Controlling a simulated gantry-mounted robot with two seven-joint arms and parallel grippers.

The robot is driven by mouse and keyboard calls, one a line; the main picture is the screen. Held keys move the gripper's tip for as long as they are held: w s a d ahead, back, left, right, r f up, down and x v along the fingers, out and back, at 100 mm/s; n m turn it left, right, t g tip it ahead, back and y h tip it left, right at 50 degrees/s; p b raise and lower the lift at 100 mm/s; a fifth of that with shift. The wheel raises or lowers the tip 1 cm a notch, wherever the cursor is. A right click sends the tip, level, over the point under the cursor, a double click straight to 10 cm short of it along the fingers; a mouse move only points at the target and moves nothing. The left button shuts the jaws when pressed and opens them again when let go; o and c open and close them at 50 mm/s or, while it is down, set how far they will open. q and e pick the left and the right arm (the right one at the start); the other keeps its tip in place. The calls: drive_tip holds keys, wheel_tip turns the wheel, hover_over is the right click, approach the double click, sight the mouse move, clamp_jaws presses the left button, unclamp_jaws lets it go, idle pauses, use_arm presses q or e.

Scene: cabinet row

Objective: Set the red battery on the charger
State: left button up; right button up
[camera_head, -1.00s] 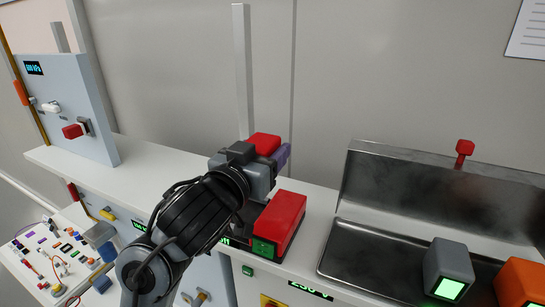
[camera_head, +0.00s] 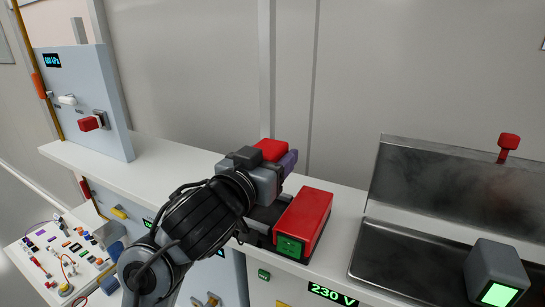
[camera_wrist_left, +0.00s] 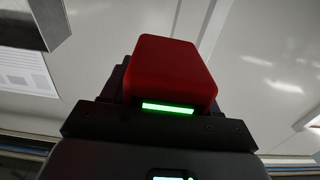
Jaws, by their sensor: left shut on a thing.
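In the head view my left gripper (camera_head: 268,168) is over the counter, shut on a red block, which I take as the red battery (camera_head: 271,149). Only its top shows past the gripper; a purple piece shows beside it. The wrist view shows a red block (camera_wrist_left: 170,70) with a lit green strip, close to the camera above a dark bar. A dark base, seemingly the charger (camera_head: 266,215), is below and partly hidden by my gripper and arm. Whether the held block touches it I cannot tell. Another red block (camera_head: 306,215) with a green front stands at its right. My right gripper is out of view.
A metal basin with a tall back plate (camera_head: 440,195) is at the right, with a grey block (camera_head: 497,265) with a lit green face. A grey panel (camera_head: 85,100) with a red knob stands at the left. The counter (camera_head: 170,160) between is mostly bare.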

use_arm(q)
drive_tip(key=b, duration=0.3)
hover_over(272, 207)
drive_tip(key=shift+f, duration=2.7)
drive_tip(key=shift+w+f+b, duration=0.3)
drive_tip(key=shift+f+b, duration=0.05)
drive_tip(key=shift+f, duration=0.6)
drive_tip(key=o, duration=1.4)
drive_tip(key=shift+f, duration=0.1)
drive_tip(key=shift+s, duration=0.3)
drive_tip(key=shift+r+p+v, duration=0.35)
drive_tip(key=shift+p+v, duration=0.05)
drive_tip(key=shift+v, duration=1.4)
drive_tip(key=shift+r+p+v, duration=0.35)
drive_tip(key=shift+v, duration=1.45)
drive_tip(key=shift+r+p+v, duration=0.35)
drive_tip(key=shift+p+v, duration=0.05)
drive_tip(key=shift+v, duration=1.4)
